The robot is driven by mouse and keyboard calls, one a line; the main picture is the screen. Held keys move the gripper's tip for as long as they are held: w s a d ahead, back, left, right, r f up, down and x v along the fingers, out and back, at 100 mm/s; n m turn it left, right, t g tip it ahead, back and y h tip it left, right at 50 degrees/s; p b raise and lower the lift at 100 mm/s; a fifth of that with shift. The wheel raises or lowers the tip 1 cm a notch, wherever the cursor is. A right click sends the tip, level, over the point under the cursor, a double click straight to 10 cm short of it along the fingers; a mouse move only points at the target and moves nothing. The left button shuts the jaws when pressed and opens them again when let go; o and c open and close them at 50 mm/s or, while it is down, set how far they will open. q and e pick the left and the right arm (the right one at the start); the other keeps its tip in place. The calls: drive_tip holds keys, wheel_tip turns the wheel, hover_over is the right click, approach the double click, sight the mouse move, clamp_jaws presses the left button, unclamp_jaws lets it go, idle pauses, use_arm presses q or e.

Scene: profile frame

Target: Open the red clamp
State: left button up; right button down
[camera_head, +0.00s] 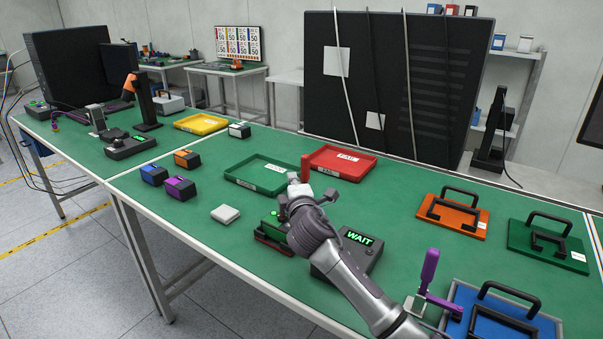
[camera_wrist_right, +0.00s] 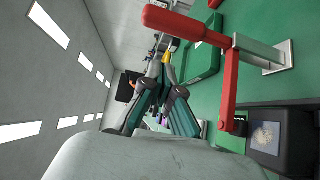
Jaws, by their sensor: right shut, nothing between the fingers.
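The red clamp shows in the head view as an upright red handle (camera_head: 305,168), just behind my right wrist; its lower part is hidden by my arm. In the right wrist view the red clamp (camera_wrist_right: 230,82) is close on the right, with a long handle, a red arm and a silver bracket fixed to the green surface. My right gripper (camera_wrist_right: 162,64) is shut and empty, left of the clamp's arm and below its handle in that picture, apart from both. My left gripper is not in view.
A black box with a WAIT display (camera_head: 359,237) stands right of my wrist. A green tray (camera_head: 257,185) and a red tray (camera_head: 343,172) lie behind. A purple clamp (camera_head: 428,272) stands at the blue fixture (camera_head: 460,300) front right. The table's front edge is close.

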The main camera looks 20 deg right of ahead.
sight(301, 174)
drive_tip(key=w+d, duration=0.2)
drive_tip(key=d, duration=0.1)
drive_tip(key=shift+w+d+p, duration=0.1)
drive_tip(key=shift+w+p, duration=0.2)
drive_tip(key=shift+p, duration=0.05)
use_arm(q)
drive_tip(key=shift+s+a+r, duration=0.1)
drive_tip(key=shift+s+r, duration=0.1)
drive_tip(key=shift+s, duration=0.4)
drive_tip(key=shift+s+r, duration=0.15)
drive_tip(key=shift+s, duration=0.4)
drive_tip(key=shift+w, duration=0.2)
